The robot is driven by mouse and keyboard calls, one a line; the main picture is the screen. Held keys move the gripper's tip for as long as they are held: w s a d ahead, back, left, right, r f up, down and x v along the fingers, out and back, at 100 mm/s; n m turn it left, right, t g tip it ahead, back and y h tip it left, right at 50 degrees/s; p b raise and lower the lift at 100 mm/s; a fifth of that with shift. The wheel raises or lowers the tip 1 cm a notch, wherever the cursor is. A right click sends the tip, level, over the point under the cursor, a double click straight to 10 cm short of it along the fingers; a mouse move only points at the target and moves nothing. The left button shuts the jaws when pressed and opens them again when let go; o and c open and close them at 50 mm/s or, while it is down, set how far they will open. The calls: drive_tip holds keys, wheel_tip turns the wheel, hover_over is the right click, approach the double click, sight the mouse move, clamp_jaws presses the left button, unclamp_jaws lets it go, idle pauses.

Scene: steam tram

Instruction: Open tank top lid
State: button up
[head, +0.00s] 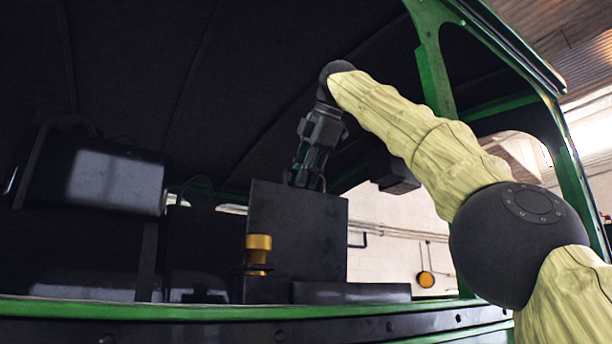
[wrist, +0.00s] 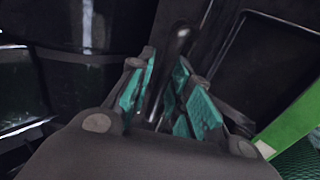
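A flat dark square panel (head: 290,235) stands upright inside the cab in the head view; it may be the tank lid, but I cannot tell for sure. My gripper (head: 305,178) points down at the panel's top edge. In the wrist view, the teal-padded fingers of my gripper (wrist: 165,72) are partly apart, with a dark bar (wrist: 180,42) running between them. The bar looks like a handle. I cannot tell whether the pads press on it. The fingertips are small and dark in the head view.
A brass-coloured fitting (head: 258,250) stands left of the panel. A dark box (head: 115,180) hangs further left. The green-edged cab side (head: 200,311) crosses the front below my arm, and a green post (head: 435,75) rises beside my arm. The dark roof lies close above.

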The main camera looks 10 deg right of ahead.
drive_tip(key=shift+s+d+r, duration=0.1)
drive_tip(key=shift+s+r, duration=0.2)
drive_tip(key=shift+r, duration=0.1)
drive_tip(key=shift+s+d+r, duration=0.1)
drive_tip(key=shift+s, duration=0.15)
drive_tip(key=s+d, duration=0.3)
drive_tip(key=s, duration=0.8)
drive_tip(key=shift+d, duration=0.3)
idle(0.5)
